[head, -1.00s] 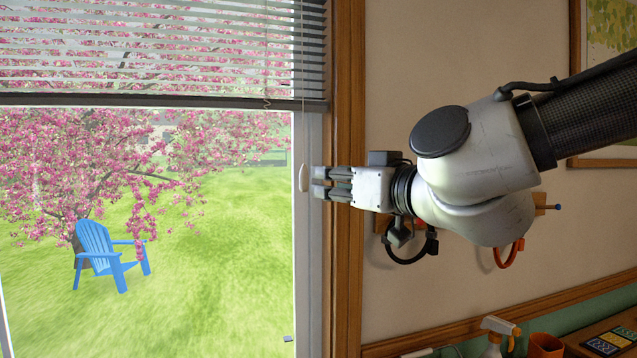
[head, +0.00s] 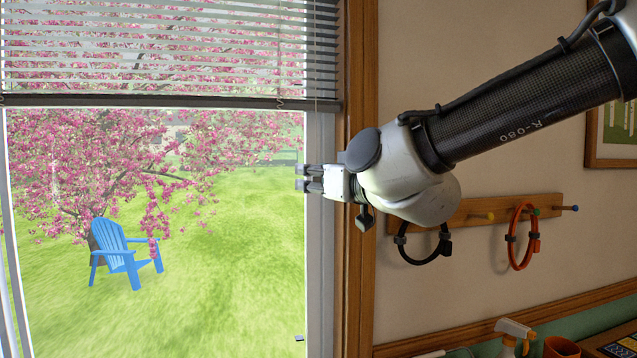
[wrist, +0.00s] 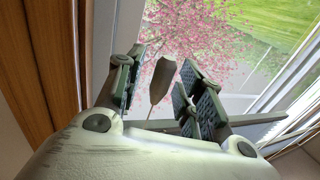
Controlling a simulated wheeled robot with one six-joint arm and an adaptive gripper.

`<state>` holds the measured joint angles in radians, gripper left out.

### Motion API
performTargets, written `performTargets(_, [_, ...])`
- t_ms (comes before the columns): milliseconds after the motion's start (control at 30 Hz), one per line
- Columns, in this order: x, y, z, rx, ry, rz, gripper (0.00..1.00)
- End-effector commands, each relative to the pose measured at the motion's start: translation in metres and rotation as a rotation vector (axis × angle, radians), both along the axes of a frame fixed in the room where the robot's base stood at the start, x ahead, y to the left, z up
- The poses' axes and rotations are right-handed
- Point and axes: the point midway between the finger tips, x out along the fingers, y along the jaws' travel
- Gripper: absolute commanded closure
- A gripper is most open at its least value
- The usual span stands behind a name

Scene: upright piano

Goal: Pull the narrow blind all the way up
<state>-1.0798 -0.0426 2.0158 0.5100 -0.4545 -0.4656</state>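The blind (head: 170,100) hangs across the top of the window in the head view, its slats spread and its dark bottom rail level above the open glass. A thin cord (head: 315,60) hangs near its right end. In the head view my gripper (head: 303,179) is at the window's right edge, below the rail, fingers pointing left. It is open; the pull is hidden there.
The wooden window frame (head: 357,250) stands right beside my gripper. A peg rack (head: 470,213) with a black loop (head: 425,255) and an orange loop (head: 520,240) is on the wall to the right. A spray bottle (head: 513,335) stands low at the right.

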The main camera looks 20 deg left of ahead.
Motion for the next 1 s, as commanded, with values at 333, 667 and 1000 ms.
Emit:
performTargets(333, [0.000, 0.000, 0.000, 0.000, 0.000, 0.000, 0.90])
performTargets(667, [0.000, 0.000, -0.012, -0.005, 0.002, -0.001, 1.00])
performTargets(1000, [0.000, 0.000, -0.067, -0.007, 0.003, -0.001, 1.00])
